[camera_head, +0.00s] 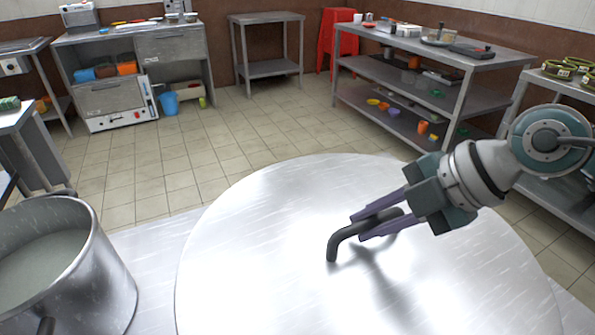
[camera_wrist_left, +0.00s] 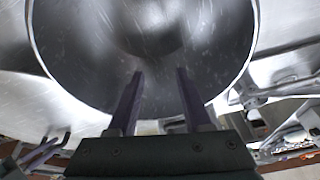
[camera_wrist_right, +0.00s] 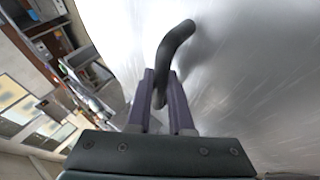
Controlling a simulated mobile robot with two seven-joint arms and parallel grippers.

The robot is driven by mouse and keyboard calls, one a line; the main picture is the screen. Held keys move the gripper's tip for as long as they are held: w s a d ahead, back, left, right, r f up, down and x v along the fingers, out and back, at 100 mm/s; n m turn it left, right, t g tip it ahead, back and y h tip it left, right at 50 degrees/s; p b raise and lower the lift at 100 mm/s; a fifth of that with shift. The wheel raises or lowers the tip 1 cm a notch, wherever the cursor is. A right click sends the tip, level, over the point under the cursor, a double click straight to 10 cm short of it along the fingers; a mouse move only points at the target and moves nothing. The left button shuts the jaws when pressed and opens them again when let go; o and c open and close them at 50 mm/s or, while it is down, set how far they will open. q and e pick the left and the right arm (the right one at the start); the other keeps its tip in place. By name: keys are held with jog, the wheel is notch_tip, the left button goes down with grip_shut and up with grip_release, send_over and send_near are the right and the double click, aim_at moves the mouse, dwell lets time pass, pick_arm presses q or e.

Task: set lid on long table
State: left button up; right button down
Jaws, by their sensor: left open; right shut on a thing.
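The lid (camera_head: 270,235) is a large, shiny round metal disc with a bent black handle (camera_head: 334,246), filling the lower middle of the head view. My right gripper (camera_head: 357,228) is shut on the handle; the right wrist view shows the handle (camera_wrist_right: 176,42) between its fingers. I cannot tell whether anything supports the lid from below. My left gripper (camera_wrist_left: 160,72) shows only in the left wrist view, open, with a round metal shape (camera_wrist_left: 85,60) in front of it. A long steel table (camera_head: 430,45) with lower shelves stands at the back right.
A big open stockpot (camera_head: 108,275) with greyish contents stands at the lower left. Trays and small items occupy part of the long table's top. A small steel table (camera_head: 266,19) and a red stool (camera_head: 336,40) stand at the back. The tiled floor (camera_head: 180,165) between is clear.

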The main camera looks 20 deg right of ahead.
aim_at(367, 242)
notch_tip(367, 242, down, 4)
jog(key=shift+r+b, duration=0.25)
jog(key=shift+b, duration=0.4)
jog(key=c, duration=1.2)
grip_release()
jog(key=shift+f, duration=0.15)
jog(key=shift+c, duration=0.2)
jog(key=o, duration=0.4)
jog(key=shift+o, duration=0.2)
